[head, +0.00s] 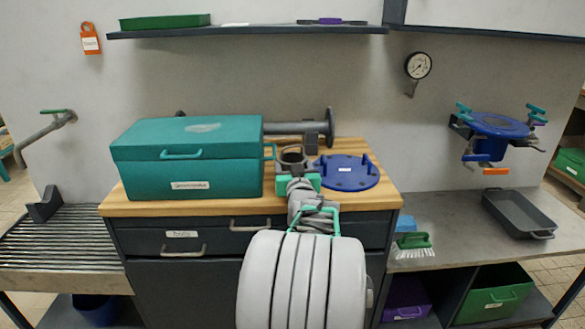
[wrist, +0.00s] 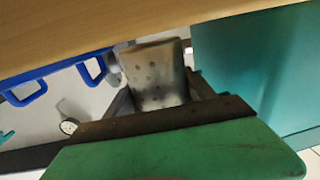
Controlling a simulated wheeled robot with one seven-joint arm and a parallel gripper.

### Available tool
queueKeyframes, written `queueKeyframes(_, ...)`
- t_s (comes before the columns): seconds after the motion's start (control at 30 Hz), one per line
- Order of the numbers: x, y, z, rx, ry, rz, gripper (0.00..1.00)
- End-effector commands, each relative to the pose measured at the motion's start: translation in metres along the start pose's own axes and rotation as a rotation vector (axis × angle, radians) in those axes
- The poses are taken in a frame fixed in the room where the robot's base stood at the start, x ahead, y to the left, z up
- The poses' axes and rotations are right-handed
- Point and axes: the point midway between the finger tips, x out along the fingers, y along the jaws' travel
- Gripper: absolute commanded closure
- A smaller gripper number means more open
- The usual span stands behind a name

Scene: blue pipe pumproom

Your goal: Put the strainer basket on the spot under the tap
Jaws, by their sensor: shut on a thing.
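The strainer basket (wrist: 155,75) is a grey metal cup with small holes in its wall. In the wrist view it sits between the dark jaws of my gripper (wrist: 160,108), which are shut on it. In the head view the basket (head: 293,156) shows beyond the green-sided gripper (head: 297,176), over the wooden bench top; I cannot tell whether it touches the wood. The tap (head: 52,132), a grey pipe with a green lever, is on the wall at far left. Below it is a slatted draining surface (head: 50,240); no marked spot is distinguishable on it.
A teal toolbox (head: 188,178) stands on the wooden bench (head: 230,207), left of my gripper. A blue flanged disc (head: 350,173) lies to the right, and a grey pipe (head: 295,127) lies behind. A dark angled block (head: 45,204) stands at the draining surface's back edge.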

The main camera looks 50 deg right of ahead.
Motion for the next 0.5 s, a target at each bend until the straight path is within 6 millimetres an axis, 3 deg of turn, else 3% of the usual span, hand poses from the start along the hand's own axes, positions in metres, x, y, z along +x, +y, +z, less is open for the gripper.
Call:
queueKeyframes(0.03,-0.0017,0.0006,0.0103,0.002,-0.006,0.002,0.82)
queueKeyframes(0.43,-0.0024,0.0007,0.0150,0.001,-0.003,0.002,0.82)
queueKeyframes(0.47,-0.0024,0.0007,0.0139,0.001,-0.005,0.002,0.34)
queueKeyframes(0.5,-0.0025,0.0007,0.0136,0.001,-0.005,0.002,0.31)
